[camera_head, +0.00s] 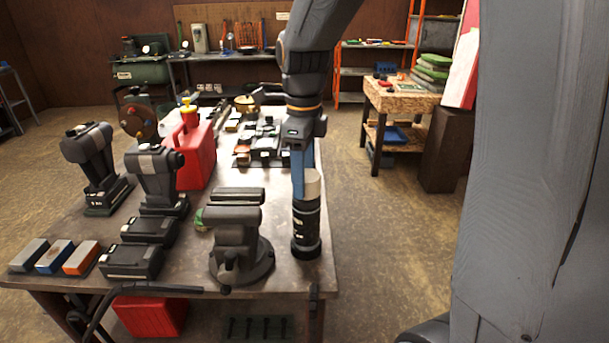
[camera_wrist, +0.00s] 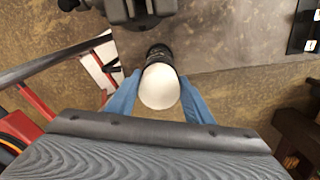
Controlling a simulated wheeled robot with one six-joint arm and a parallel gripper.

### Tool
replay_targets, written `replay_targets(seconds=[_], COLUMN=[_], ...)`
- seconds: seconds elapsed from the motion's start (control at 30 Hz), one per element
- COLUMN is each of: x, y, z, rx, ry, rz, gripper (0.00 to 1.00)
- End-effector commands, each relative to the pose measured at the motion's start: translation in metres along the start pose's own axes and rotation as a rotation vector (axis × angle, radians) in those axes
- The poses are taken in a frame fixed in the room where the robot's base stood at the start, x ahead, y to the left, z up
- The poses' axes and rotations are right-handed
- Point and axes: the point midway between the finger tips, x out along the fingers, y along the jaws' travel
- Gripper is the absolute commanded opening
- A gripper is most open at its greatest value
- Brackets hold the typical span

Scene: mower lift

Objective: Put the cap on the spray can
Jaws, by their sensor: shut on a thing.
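The spray can (camera_head: 306,228) is a dark cylinder standing upright near the right edge of the workbench, beside the vise. A cream-white cap (camera_head: 313,184) sits right at the top of the can, in line with it. My gripper (camera_head: 303,186) points down over the can, with its blue fingers shut on the cap. In the wrist view the round white cap (camera_wrist: 160,88) lies between the two blue fingers and hides most of the dark can (camera_wrist: 158,52). I cannot tell whether the cap is fully seated or only close above the can.
The grey vise (camera_head: 236,235) stands just left of the can on the workbench (camera_head: 190,262). Farther left are a red jerry can (camera_head: 196,155), cordless tools, battery packs and coloured blocks. The bench's right edge is close to the can, with open floor beyond.

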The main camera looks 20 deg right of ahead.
Motion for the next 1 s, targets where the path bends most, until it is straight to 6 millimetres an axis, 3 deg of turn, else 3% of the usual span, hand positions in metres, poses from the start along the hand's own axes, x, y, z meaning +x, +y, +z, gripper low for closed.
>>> replay_targets(seconds=[0.53, 0.57, 0.6, 1.0], x=[0.0106, 0.0107, 0.0104, 0.0029], y=[0.0000, 0.0000, 0.0000, 0.0002], z=[0.0001, 0.0001, 0.0001, -0.0001], rx=[0.000, 0.000, 0.000, 0.000], ry=[0.000, 0.000, 0.000, 0.000], rz=[0.000, 0.000, 0.000, 0.000], gripper=[0.26, 0.48, 0.54, 0.54])
